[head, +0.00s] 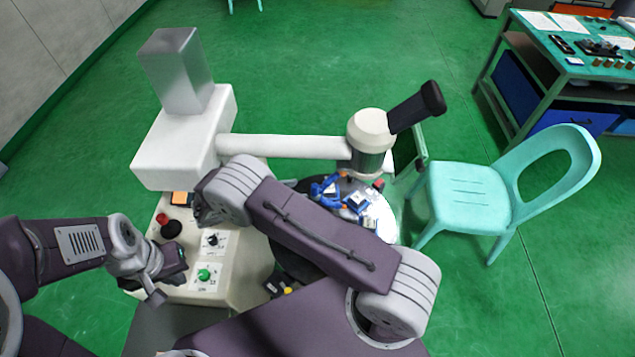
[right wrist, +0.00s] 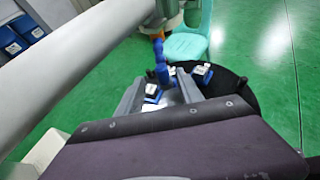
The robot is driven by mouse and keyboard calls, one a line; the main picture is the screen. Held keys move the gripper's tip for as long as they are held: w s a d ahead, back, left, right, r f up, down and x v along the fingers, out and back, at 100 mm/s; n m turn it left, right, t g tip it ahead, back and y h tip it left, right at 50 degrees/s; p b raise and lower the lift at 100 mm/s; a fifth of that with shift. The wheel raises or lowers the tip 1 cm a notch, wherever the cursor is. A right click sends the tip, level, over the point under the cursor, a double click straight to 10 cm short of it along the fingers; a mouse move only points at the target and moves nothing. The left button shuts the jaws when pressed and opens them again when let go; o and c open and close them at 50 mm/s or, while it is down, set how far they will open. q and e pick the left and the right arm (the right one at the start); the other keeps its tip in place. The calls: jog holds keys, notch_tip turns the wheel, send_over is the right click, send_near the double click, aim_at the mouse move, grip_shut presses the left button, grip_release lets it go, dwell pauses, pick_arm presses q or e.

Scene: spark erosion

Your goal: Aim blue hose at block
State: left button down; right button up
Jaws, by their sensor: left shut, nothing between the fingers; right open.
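The blue hose (right wrist: 162,74) stands up between my right fingers in the right wrist view, with an orange piece (right wrist: 157,37) above it. Blue also shows on the round black table in the head view (head: 317,193), partly hidden by my right arm. My right gripper (right wrist: 158,92) is open, its grey fingers on either side of the hose in the picture; I cannot tell if they touch it. My arm hides this gripper in the head view. I cannot single out the block among small white-topped blue pieces (head: 357,203). My left gripper (head: 160,282) is shut and empty near the control panel.
The machine's white beam (head: 285,147) and its round head (head: 370,130) hang over the black table (right wrist: 235,92). A turquoise chair (head: 470,195) stands close on the right.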

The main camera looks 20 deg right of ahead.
aim_at(315, 186)
jog(key=shift+n+t, duration=0.3)
jog(key=p+x, duration=0.3)
jog(key=x, duration=0.4)
jog(key=shift+s+f, duration=0.1)
jog(key=shift+s, duration=0.05)
jog(key=shift+d+f, duration=0.25)
jog(key=shift+d, duration=0.15)
grip_shut()
dwell(0.8)
